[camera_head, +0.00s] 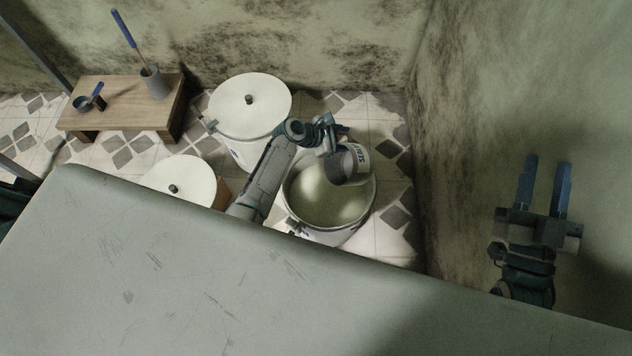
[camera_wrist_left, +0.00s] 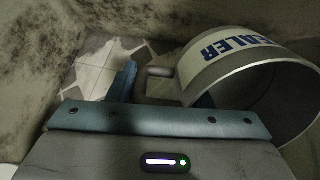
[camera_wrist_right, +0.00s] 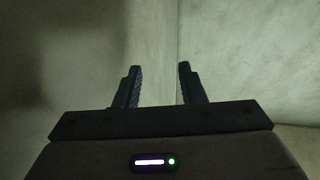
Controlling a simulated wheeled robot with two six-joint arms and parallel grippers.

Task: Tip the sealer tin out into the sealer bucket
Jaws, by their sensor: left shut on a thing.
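The sealer tin (camera_head: 354,158) is a grey can with a white label, held tilted over the open sealer bucket. In the left wrist view the tin (camera_wrist_left: 230,55) shows "SEALER" lettering, a short handle stub and its wide mouth. The bucket (camera_head: 333,238) is round and white, with a pale surface inside; no pouring stream can be made out. My left gripper (camera_head: 335,130) is shut on the tin at its handle side, above the bucket's far rim. My right gripper (camera_head: 544,185) is open and empty by the right wall; its two fingers (camera_wrist_right: 158,85) stand apart.
Two lidded white buckets, one behind (camera_head: 250,105) and one nearer (camera_head: 178,182), stand left of the open bucket. A low wooden table (camera_head: 125,100) holds a grey cup (camera_head: 154,84) and a small dark pan (camera_head: 82,103). A large grey surface (camera_head: 180,270) fills the foreground.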

